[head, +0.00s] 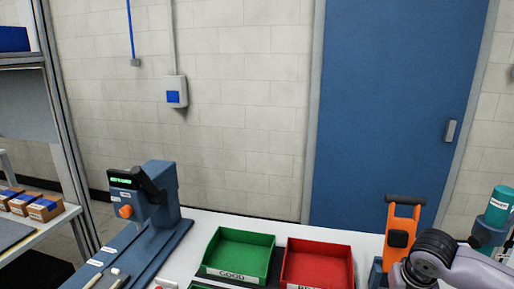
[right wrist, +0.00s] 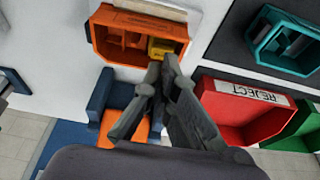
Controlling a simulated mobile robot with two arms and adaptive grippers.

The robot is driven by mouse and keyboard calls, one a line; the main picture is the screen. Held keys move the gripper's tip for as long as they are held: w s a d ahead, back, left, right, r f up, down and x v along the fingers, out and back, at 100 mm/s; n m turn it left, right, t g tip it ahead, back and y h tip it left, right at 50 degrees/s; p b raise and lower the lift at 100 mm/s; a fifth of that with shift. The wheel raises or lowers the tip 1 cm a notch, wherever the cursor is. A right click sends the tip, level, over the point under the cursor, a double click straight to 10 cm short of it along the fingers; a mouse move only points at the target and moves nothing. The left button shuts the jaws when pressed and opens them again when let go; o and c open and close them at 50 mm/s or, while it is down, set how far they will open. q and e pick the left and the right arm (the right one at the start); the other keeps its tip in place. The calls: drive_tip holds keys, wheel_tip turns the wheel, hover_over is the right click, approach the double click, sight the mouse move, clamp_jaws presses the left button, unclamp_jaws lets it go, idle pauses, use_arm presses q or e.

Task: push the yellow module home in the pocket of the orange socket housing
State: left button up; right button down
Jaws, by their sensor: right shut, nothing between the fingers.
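The orange socket housing (right wrist: 112,45) is at the top of the right wrist view, an open box with inner dividers. The yellow module (right wrist: 161,46) sits in its right-hand compartment, partly hidden by the housing's rim and my fingertips; I cannot tell how deep it sits. My right gripper (right wrist: 168,62) is shut and empty, with its fingertips at the housing's near rim, close to the module in the picture; I cannot tell whether they touch. The housing and module are not visible in the head view. My left gripper is in neither view.
A red reject tray (right wrist: 235,112) and a green tray (head: 240,252) stand on the white bench. A teal housing (right wrist: 272,42) lies on a dark mat. A blue fixture with an orange part (head: 404,222) stands at right. A blue press-like device (head: 160,195) stands at left.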

drive_tip(key=shift+f, duration=0.15)
idle(0.5)
drive_tip(key=shift+f+b, duration=0.3)
drive_tip(key=shift+f, duration=0.4)
drive_tip(key=shift+f+p, duration=0.15)
drive_tip(key=shift+p, duration=0.3)
idle(0.6)
wheel_tip(320, 180, up, 7)
drive_tip(key=p, duration=0.9)
idle(0.4)
